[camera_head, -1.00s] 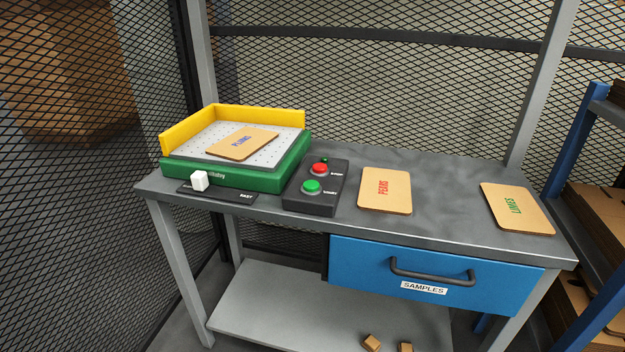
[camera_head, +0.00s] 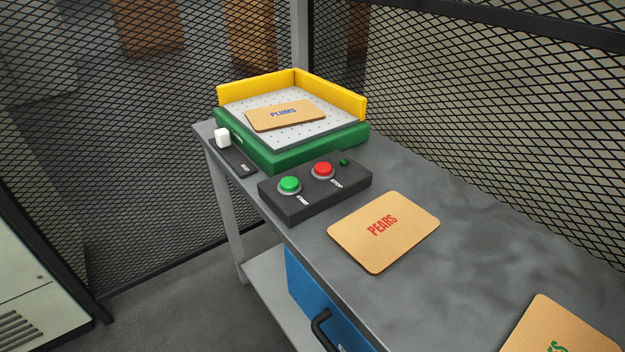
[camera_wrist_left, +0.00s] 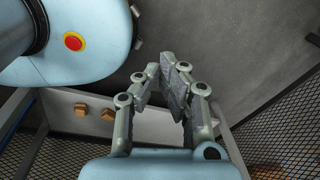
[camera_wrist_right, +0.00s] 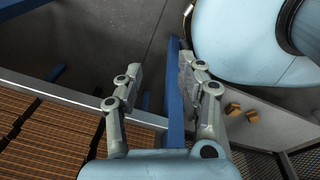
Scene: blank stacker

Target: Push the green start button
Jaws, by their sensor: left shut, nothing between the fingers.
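The green start button (camera_head: 289,184) is on the left part of a dark control box (camera_head: 305,210) on the workbench (camera_head: 380,310). It is labelled START. A red STOP button (camera_head: 323,169) is to its right on the same box, and a small green lamp (camera_head: 344,161) is behind that. Neither gripper shows in the head view. In the left wrist view my left gripper (camera_wrist_left: 168,82) is shut and empty. In the right wrist view my right gripper (camera_wrist_right: 162,80) is open, with a blue post (camera_wrist_right: 174,110) seen behind the gap between its fingers.
The green stacker (camera_head: 260,152) with yellow walls (camera_head: 260,87) holds a PLUMS card (camera_head: 286,114). A white-knobbed slider (camera_head: 222,138) is beside it. A PEARS card (camera_head: 385,230) and a partly visible card (camera_head: 560,330) lie on the bench. Mesh fencing (camera_head: 470,100) stands behind.

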